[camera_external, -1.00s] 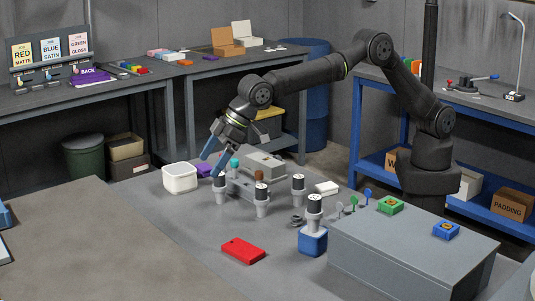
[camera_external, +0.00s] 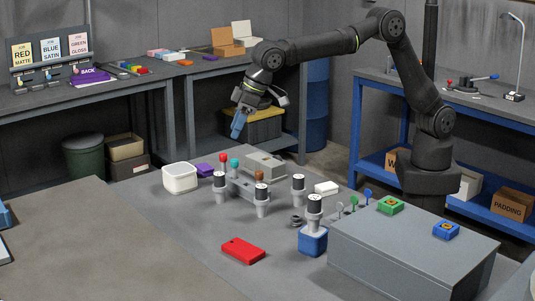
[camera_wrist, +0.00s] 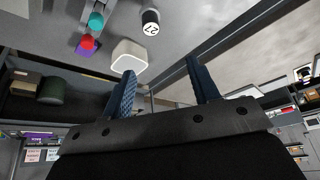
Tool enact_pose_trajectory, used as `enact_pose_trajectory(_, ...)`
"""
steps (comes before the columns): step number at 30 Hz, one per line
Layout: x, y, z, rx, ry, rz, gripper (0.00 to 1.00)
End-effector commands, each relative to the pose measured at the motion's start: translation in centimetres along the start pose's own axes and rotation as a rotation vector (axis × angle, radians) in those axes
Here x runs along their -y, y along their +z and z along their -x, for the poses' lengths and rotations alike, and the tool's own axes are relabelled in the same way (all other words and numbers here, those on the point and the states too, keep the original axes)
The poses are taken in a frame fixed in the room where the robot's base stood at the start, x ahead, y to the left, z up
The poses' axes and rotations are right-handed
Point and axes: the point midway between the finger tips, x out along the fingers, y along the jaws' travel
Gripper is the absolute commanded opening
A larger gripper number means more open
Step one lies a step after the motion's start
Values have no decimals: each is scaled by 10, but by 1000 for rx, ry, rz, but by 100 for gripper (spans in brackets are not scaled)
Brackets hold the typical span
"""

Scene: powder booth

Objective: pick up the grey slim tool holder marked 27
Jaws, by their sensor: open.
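Several grey slim tool holders with black tops and white caps stand upright on the grey table in the external view. One with "27" on its cap (camera_wrist: 150,22) shows at the top of the wrist view. It seems to be the left holder (camera_external: 219,188), close to the white bin (camera_external: 180,178); its number is unreadable in the external view. My gripper (camera_external: 236,127) is raised above and behind the holders, apart from them. In the wrist view its two blue fingers (camera_wrist: 160,77) are spread, with nothing between them.
A grey block with red, teal and brown knobs (camera_external: 240,186) is close behind the left holder. A holder stands in a blue base (camera_external: 313,241). A red flat case (camera_external: 243,250) lies in front.

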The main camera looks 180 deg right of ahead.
Motion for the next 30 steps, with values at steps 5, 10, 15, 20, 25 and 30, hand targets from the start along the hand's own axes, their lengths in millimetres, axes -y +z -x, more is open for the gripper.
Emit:
enact_pose_trajectory(5, -15, 9, 3, 29, 23, -35, 55)
enact_pose_trajectory(10, -15, 10, -31, 31, 23, -35, 55)
enact_pose_trajectory(15, -16, 11, -69, 30, 23, -35, 55)
enact_pose_trajectory(20, -17, 11, -97, 28, 22, -35, 55)
enact_pose_trajectory(25, -17, 11, -110, 27, 22, -34, 55)
enact_pose_trajectory(30, -16, 12, -120, 27, 22, -34, 55)
